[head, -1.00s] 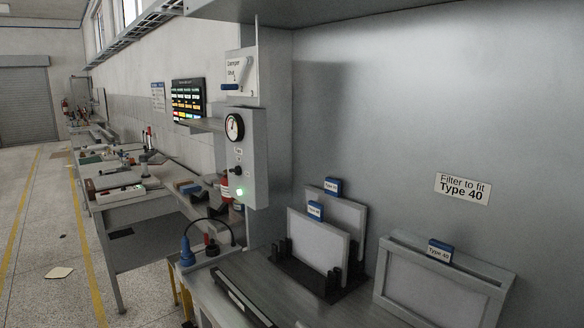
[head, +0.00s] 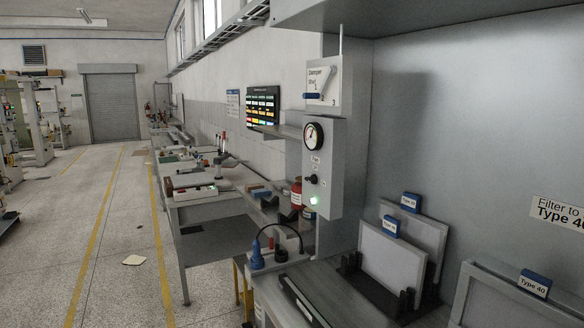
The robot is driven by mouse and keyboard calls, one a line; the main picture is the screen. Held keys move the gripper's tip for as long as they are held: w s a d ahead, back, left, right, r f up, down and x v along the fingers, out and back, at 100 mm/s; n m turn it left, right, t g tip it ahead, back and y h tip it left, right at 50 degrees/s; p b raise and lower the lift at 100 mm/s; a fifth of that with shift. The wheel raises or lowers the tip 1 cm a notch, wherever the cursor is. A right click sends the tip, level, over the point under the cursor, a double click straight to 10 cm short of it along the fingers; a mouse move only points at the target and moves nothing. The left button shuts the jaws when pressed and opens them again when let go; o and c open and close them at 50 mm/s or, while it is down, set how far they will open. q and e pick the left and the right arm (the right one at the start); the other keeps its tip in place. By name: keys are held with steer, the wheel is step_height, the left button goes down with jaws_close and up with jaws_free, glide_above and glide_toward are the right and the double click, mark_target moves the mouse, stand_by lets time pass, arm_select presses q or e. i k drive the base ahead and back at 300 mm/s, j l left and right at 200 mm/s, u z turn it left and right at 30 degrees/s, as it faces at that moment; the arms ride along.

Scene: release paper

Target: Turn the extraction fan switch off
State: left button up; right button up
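The extraction fan switch looks to be the small black knob (head: 312,179) on the grey control box (head: 322,165) in the head view, right of the middle. A label too small to read fully sits just above it. A green lamp (head: 314,201) below the knob is lit. A round gauge (head: 313,136) is above it. A damper panel (head: 323,86) with a blue-handled lever is mounted at the top. Neither of my grippers shows in the head view.
Filter panels (head: 392,262) stand in a black rack on the bench at the lower right. A framed filter (head: 510,300) marked Type 40 is beside them. Workbenches (head: 205,190) line the wall. The floor (head: 110,230) at the left is open, with a paper sheet (head: 134,260) on it.

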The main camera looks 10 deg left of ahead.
mark_target(313, 180)
steer(key=i+j+z, duration=0.15)
steer(key=z, duration=0.2)
steer(key=i+j+z, duration=0.1)
steer(key=j+z, duration=0.25)
steer(key=i+j+z, duration=0.1)
steer(key=j+z, duration=0.25)
